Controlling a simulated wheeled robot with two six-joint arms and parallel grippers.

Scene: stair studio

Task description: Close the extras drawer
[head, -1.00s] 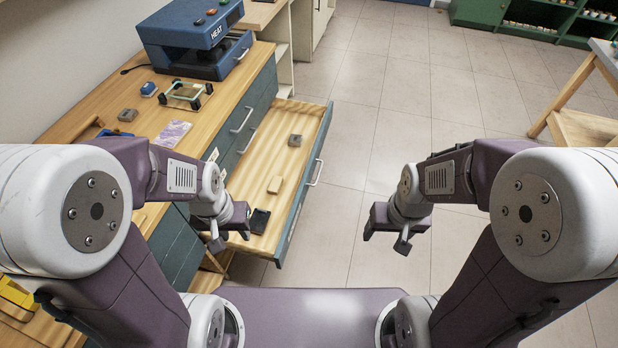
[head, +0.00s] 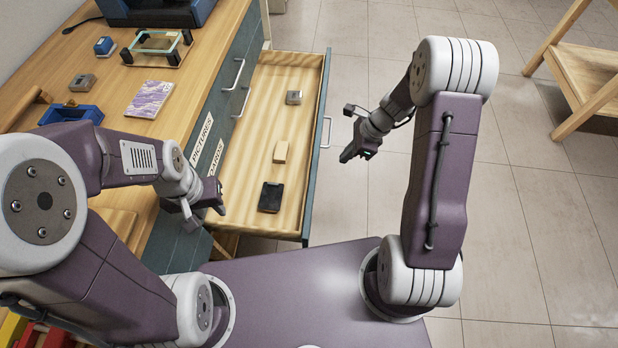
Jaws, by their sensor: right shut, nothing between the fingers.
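The extras drawer (head: 262,130) stands pulled far out of the wooden-topped cabinet, with its pale wooden inside showing. Its dark front panel (head: 315,165) faces right and carries a light bar handle (head: 326,131). No label shows on that front. My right gripper (head: 349,155) is shut and empty, just to the right of the front panel near the handle; a small gap seems to lie between them. My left gripper (head: 213,205) is to the left of the drawer's near end, by the cabinet face. Its fingertips are too unclear to judge.
A grey block (head: 293,97), a tan block (head: 280,152) and a black flat item (head: 270,197) lie in the drawer. The worktop (head: 200,65) holds a blue tray (head: 71,113) and a purple patterned tile (head: 149,99). A wooden table (head: 585,75) stands at right. Floor between is clear.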

